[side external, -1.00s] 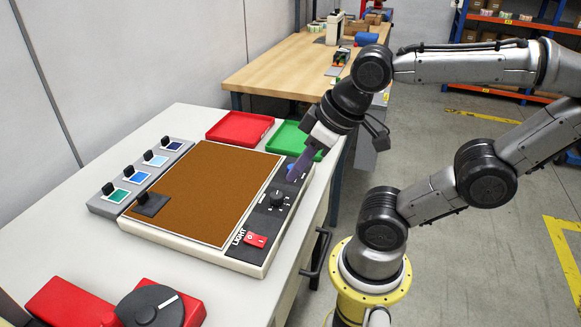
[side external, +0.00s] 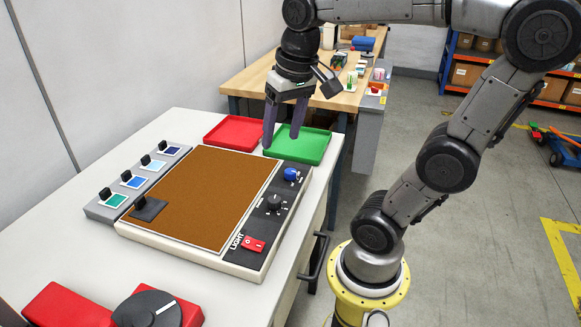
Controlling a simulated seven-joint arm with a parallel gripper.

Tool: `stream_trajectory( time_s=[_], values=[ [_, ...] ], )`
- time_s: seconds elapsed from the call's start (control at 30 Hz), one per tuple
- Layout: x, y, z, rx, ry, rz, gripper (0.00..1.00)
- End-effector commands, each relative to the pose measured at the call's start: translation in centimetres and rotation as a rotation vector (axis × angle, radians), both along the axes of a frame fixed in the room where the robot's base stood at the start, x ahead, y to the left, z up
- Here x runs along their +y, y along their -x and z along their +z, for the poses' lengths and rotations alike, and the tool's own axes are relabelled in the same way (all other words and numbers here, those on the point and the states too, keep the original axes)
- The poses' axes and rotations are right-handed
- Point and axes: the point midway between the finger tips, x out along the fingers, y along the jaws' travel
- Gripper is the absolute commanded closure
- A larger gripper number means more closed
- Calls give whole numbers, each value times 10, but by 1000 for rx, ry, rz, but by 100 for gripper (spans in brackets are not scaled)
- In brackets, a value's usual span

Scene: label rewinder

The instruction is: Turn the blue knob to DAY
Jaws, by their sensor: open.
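The blue knob (side external: 291,174) sits at the far end of the dark control strip (side external: 258,228) on the right side of the light box. It is uncovered, with small white marks around it; its lettering and pointer direction are too small to read. My gripper (side external: 280,143) points down with its two purple fingers spread and nothing between them. It appears raised above the far end of the box, up and left of the knob in the picture, apart from it. The fingers overlap the green tray in view.
A black knob (side external: 273,203) and a red switch marked LIGHT (side external: 254,244) share the strip. Red (side external: 238,146) and green (side external: 312,145) trays lie behind. Colour swatches with black handles stand left. A red device with a black dial (side external: 147,309) is in front.

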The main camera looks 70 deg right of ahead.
Motion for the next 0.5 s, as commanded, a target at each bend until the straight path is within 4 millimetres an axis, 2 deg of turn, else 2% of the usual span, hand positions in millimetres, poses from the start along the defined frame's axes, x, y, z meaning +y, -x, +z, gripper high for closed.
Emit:
stream_trajectory(
  time_s=[0.03,0.1,0.3,0.5],
  values=[
    [-18,-9,0,42,-17,-84,33],
    [-41,-18,-2,89,-39,-182,33],
    [-94,-27,-17,172,-84,-355,33],
    [-108,-21,-29,197,-101,-405,33]
  ],
)
